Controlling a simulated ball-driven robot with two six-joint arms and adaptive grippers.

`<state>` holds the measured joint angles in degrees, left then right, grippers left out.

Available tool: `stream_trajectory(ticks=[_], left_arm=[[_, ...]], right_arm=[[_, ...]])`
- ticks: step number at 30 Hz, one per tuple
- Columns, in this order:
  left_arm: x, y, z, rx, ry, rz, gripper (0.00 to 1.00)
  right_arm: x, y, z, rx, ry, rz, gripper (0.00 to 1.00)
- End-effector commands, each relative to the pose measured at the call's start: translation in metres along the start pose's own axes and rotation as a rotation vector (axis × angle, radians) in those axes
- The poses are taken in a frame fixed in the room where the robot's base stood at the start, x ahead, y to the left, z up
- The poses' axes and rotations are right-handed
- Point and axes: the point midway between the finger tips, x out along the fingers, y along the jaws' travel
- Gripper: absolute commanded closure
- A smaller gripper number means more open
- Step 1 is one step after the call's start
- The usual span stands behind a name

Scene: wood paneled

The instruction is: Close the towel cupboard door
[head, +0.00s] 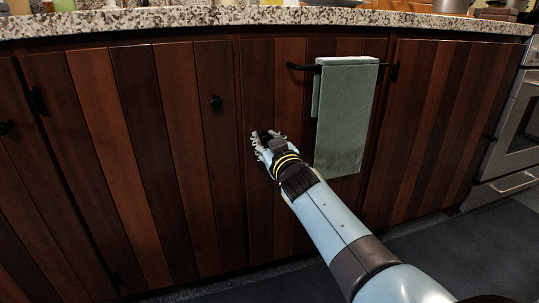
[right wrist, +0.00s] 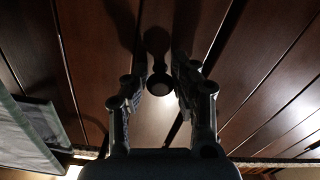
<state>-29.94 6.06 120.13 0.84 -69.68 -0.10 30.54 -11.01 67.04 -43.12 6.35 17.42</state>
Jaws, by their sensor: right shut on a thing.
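The towel cupboard door (head: 260,75) is dark wood planks, with a grey-green towel (head: 345,115) hanging over a black bar on it. The door looks flush or nearly flush with its neighbours; a small gap I cannot judge. My right gripper (head: 264,140) is at the door's left part, left of the towel. In the right wrist view its fingers (right wrist: 160,95) are closed around a round dark knob (right wrist: 160,84) on the planks. The knob is hidden by the gripper in the head view. The towel also shows at the left of the right wrist view (right wrist: 35,125). My left gripper is out of view.
A speckled granite countertop (head: 200,18) runs above the doors. Another plank door (head: 425,130) and a steel oven (head: 515,125) are on the right. The dark floor (head: 450,255) in front is clear.

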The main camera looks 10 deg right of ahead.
Motion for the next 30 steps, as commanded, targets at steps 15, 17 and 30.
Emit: stream_trajectory(ticks=[15,17,30], left_arm=[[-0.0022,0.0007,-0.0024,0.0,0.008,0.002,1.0],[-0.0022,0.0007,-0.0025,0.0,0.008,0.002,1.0],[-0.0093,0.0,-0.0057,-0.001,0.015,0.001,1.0]], right_arm=[[0.0025,-0.0005,0.0006,0.001,-0.002,0.002,0.47],[0.0026,-0.0004,0.0005,0.001,-0.002,0.002,0.47],[-0.0046,0.0004,-0.0018,-0.001,0.0,-0.004,0.47]])
